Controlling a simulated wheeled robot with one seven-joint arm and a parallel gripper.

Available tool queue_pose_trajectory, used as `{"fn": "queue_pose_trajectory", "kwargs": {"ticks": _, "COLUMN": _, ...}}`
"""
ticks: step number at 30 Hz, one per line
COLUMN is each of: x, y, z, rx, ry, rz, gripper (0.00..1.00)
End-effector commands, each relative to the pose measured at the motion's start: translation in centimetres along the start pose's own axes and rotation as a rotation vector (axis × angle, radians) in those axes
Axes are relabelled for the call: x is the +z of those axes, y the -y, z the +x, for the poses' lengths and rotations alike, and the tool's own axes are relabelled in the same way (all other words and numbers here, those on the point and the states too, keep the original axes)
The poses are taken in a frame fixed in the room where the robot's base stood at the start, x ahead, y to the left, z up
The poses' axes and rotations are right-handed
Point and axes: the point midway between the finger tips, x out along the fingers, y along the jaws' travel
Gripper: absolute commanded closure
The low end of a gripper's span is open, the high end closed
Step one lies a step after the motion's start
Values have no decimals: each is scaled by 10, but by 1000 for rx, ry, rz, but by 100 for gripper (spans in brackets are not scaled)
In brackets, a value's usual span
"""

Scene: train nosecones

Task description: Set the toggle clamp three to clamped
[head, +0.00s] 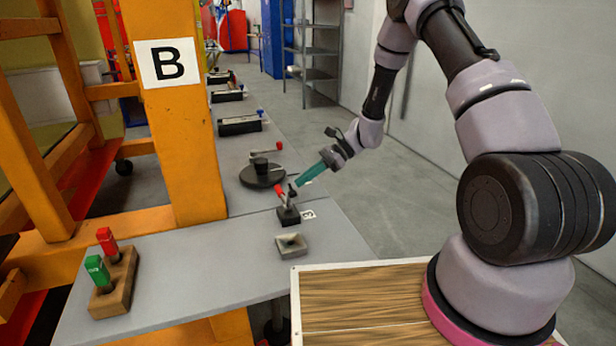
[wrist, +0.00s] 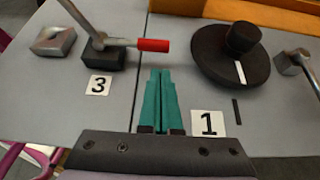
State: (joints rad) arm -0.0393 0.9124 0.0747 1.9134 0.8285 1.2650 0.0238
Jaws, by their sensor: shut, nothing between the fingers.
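Toggle clamp three (head: 288,214) is a small dark block with a metal lever and a red handle, standing near the right edge of the grey table, beside a "3" label (head: 308,214). In the wrist view the clamp base (wrist: 106,53) is at upper left, and its lever reaches right to the red grip (wrist: 153,45). My gripper (head: 296,184) has teal fingers and is shut and empty. In the wrist view the fingertips (wrist: 160,72) appear just below the red grip; whether they touch it I cannot tell.
A black disc with a knob (head: 262,174) stands behind the clamp, near a "1" label (wrist: 207,124). A grey hollowed block (head: 291,244) is in front. A wooden holder (head: 114,284) with red and green pieces is at left. An orange post (head: 180,130) rises beside the table.

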Motion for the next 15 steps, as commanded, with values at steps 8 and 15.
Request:
{"fn": "queue_pose_trajectory", "kwargs": {"ticks": 8, "x": 0, "y": 0, "z": 47, "rx": 2, "ry": 0, "rz": 1, "gripper": 100}}
{"fn": "queue_pose_trajectory", "kwargs": {"ticks": 15, "x": 0, "y": 0, "z": 60, "rx": 0, "ry": -1, "rz": 1, "gripper": 100}}
